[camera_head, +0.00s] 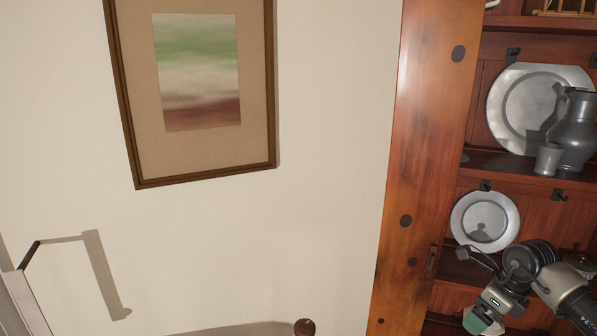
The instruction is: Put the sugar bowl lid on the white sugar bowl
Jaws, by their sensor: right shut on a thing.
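My right gripper (484,318) is at the bottom right of the head view, pointing down in front of the lower part of the wooden shelves. Its fingertip end shows pale and green, cut close to the frame's lower edge. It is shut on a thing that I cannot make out. Neither the white sugar bowl nor its lid can be made out in this view. My left gripper is not in view.
Reddish wooden shelves (425,150) stand at the right, holding a large pewter plate (515,105), a jug (577,135), a cup (548,158) and a smaller plate (484,221). A framed picture (197,75) hangs on the pale wall. A wooden knob (304,327) shows at the bottom.

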